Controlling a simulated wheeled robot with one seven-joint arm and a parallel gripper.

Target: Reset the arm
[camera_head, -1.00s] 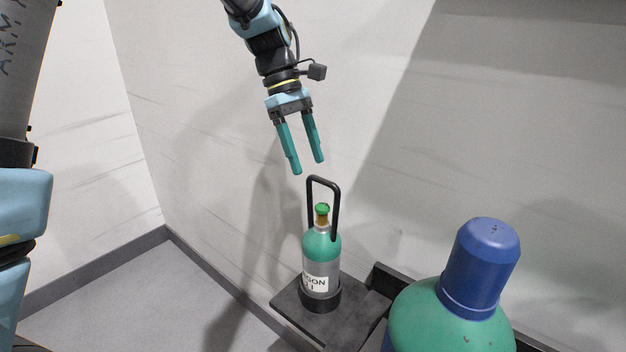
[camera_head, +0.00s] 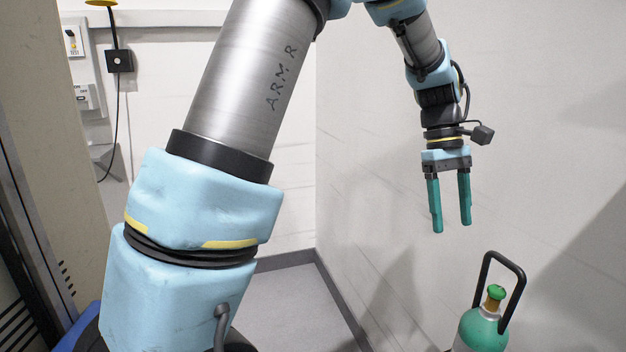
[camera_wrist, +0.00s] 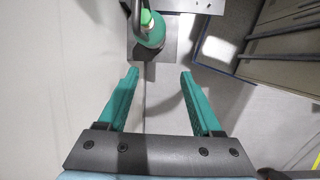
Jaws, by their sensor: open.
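My gripper (camera_head: 451,229) hangs from my arm with its two teal fingers pointing down, open and empty. It is above and to the left of a small green gas bottle (camera_head: 482,331) with a black carrying handle (camera_head: 518,272) and a green valve cap (camera_head: 496,292). The lower part of the bottle is cut off in the head view. In the wrist view the bottle (camera_wrist: 151,36) lies beyond the open fingertips, clear of both fingers. The dark plate (camera_wrist: 172,38) under it shows there too.
The white wall (camera_head: 380,180) runs close behind my gripper. A black box on a hanging cable (camera_head: 119,61) is on the far wall at left. A beige panel (camera_head: 105,165) stands at the left edge. The grey floor (camera_head: 310,305) between is clear.

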